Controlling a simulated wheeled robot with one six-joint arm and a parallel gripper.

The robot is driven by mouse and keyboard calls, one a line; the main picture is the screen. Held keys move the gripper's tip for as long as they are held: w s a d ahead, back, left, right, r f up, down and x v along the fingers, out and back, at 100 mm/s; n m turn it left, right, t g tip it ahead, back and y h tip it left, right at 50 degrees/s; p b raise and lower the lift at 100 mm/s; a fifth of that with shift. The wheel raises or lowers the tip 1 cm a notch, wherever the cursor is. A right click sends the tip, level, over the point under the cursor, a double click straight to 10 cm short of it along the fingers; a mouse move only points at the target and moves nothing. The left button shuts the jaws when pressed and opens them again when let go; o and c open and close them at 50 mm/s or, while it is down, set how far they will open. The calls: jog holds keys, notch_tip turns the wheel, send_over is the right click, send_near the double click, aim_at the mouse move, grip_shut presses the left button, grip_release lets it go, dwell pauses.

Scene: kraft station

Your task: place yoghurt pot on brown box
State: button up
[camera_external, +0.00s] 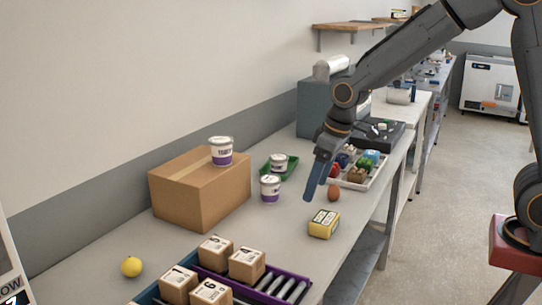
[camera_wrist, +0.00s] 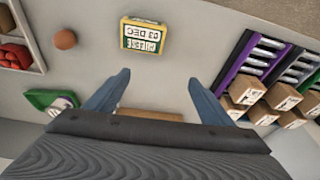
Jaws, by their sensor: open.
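The brown box (camera_external: 198,190) stands against the wall on the bench in the external view. A white yoghurt pot with a purple band (camera_external: 221,151) stands upright on its top. A second, similar pot (camera_external: 270,188) stands on the bench beside the box, and a third (camera_external: 279,163) is in the green tray (camera_external: 293,168). My gripper (camera_external: 311,192) is above the bench, to the right of the pots and apart from them. In the wrist view its blue fingers (camera_wrist: 158,92) are spread, with nothing between them. A brown strip, possibly the box's edge, shows behind the gripper body.
A yellow date-marked block (camera_external: 324,224) and a brown egg-like object (camera_external: 334,194) lie near my gripper. Small cartons and purple racks (camera_external: 290,275) fill the front, with a lemon (camera_external: 131,267) to their left. A divided tray (camera_external: 363,176) lies behind.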

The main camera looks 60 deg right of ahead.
jog(key=s+f+g, duration=0.1)
jog(key=s+f, duration=0.3)
jog(key=s, duration=0.5)
jog(key=s+f+g, duration=0.1)
jog(key=s+f, duration=0.3)
jog(key=s, duration=0.6)
jog(key=shift+a+f+m, duration=0.25)
jog(key=shift+a+m, duration=0.05)
jog(key=shift+a, duration=0.1)
